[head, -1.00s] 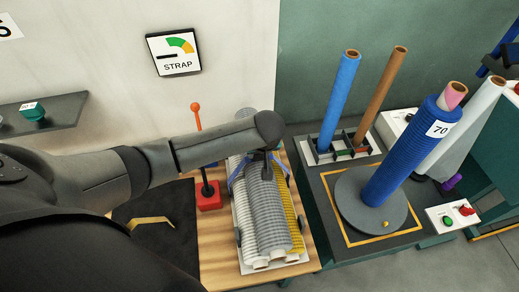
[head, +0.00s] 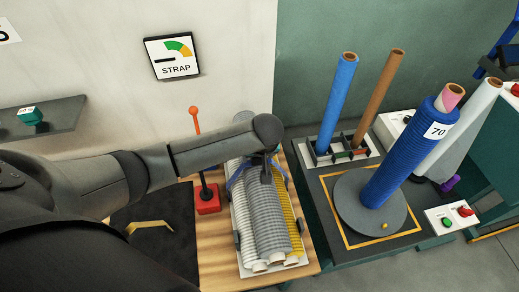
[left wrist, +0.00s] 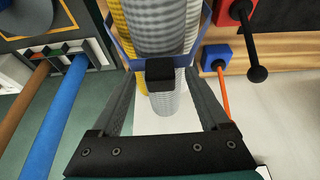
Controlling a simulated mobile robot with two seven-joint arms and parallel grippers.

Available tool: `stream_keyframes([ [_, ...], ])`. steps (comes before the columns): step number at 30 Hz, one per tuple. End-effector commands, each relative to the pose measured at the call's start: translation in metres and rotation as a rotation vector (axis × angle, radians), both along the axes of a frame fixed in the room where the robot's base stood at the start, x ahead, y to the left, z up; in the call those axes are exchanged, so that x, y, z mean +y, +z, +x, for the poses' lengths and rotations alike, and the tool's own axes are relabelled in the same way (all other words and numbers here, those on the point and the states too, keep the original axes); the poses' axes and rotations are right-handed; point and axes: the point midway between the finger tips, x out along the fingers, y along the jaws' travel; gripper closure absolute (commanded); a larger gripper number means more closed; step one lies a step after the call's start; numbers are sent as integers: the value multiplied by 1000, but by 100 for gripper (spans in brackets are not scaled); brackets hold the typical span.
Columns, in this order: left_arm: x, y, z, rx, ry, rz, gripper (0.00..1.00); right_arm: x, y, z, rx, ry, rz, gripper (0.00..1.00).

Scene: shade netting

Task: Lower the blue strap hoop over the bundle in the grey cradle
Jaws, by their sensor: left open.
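The bundle of grey and yellow ribbed rolls (head: 268,225) lies in the light grey cradle (head: 293,267) on the wooden bench. The blue strap hoop (head: 234,176) spans the far part of the bundle, with its sides showing left and right of the rolls. Its blue band also shows in the left wrist view (left wrist: 125,53). My left gripper (left wrist: 165,84) is over the bundle, fingers apart, with a black block (left wrist: 166,73) between the tips. My forearm hides part of the hoop and bundle in the head view. I cannot tell how low the hoop sits. My right gripper is not in view.
A dark mat (head: 155,240) with a yellow bent piece lies further left. A turntable (head: 352,205) with a blue roll is to the right. The strap gauge (head: 173,56) hangs behind.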

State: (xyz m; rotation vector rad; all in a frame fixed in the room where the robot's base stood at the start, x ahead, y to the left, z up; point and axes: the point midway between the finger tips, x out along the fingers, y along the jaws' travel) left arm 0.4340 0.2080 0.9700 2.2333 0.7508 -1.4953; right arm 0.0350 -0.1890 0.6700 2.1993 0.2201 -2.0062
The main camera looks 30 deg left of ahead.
Motion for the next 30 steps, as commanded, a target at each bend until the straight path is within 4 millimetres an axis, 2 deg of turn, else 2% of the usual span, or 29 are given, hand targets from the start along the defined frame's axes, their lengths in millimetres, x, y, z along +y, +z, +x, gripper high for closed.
stream_keyframes([
  [5,-5,20,-6,-2,-1,-2,21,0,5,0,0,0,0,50],
  [21,-29,117,-37,-4,-1,-2,21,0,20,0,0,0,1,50],
  [25,-34,131,-42,-3,-2,-2,21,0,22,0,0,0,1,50],
  [30,-35,138,-45,-2,1,0,21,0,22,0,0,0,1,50],
])
